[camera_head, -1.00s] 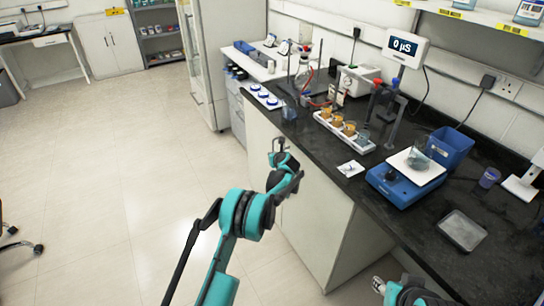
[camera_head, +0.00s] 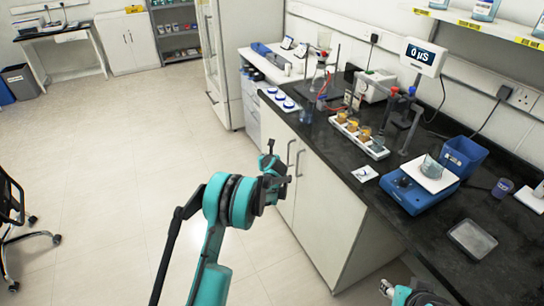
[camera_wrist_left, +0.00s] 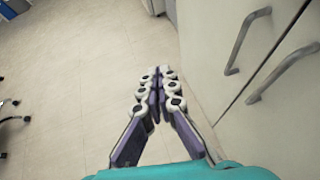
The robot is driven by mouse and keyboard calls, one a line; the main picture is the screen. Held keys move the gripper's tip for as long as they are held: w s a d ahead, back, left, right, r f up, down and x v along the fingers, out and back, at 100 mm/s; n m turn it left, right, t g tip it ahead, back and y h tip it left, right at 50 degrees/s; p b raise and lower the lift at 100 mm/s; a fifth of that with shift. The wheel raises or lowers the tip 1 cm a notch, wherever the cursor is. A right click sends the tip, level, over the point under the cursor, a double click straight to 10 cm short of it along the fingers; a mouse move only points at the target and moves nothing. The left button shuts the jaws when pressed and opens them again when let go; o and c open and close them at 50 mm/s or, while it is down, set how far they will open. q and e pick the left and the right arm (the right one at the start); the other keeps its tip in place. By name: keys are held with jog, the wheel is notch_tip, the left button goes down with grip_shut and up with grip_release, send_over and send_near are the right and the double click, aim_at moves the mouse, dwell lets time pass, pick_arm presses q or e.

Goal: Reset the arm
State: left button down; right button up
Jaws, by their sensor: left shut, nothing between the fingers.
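My left arm reaches up from the bottom of the head view, and its gripper (camera_head: 269,153) is in front of the cabinet doors below the bench. In the left wrist view the left gripper (camera_wrist_left: 160,76) points at the floor with its fingers together and nothing between them. Cabinet handles show close to its right in that view.
The cabinet handles (camera_wrist_left: 245,40) stick out near the left gripper. The floor (camera_head: 110,190) to the left is open.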

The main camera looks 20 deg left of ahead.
pick_arm(q)
notch_tip(320, 180, up, 21)
jog(key=s+d+m+t, duration=0.25)
jog(key=m+t, duration=0.25)
jog(key=m, duration=0.3)
jog(key=s+d+r+m+t+h, duration=0.2)
jog(key=s+d+r+m+h, duration=0.5)
jog(key=s+d+r+m, duration=0.65)
jog(key=s+d+f+m+g+h, duration=0.2)
jog(key=s+d+f+m+g, duration=0.15)
jog(key=s+m, duration=0.4)
jog(key=s+d+f+m+g+h, duration=0.1)
jog(key=s+d+f+m+g, duration=0.1)
jog(key=s+f+m, duration=0.45)
jog(key=s+a+f+m+g+y, duration=0.1)
jog(key=s+a+f+m+g, duration=0.1)
jog(key=s+f, duration=0.3)
jog(key=s+a+f+m+g+y, duration=0.2)
jog(key=s+a+f+m, duration=0.2)
jog(key=s, duration=1)
jog(key=shift+a+f+m+g+y, duration=0.25)
jog(key=shift+f+m+g+y, duration=0.15)
jog(key=shift+f, duration=0.4)
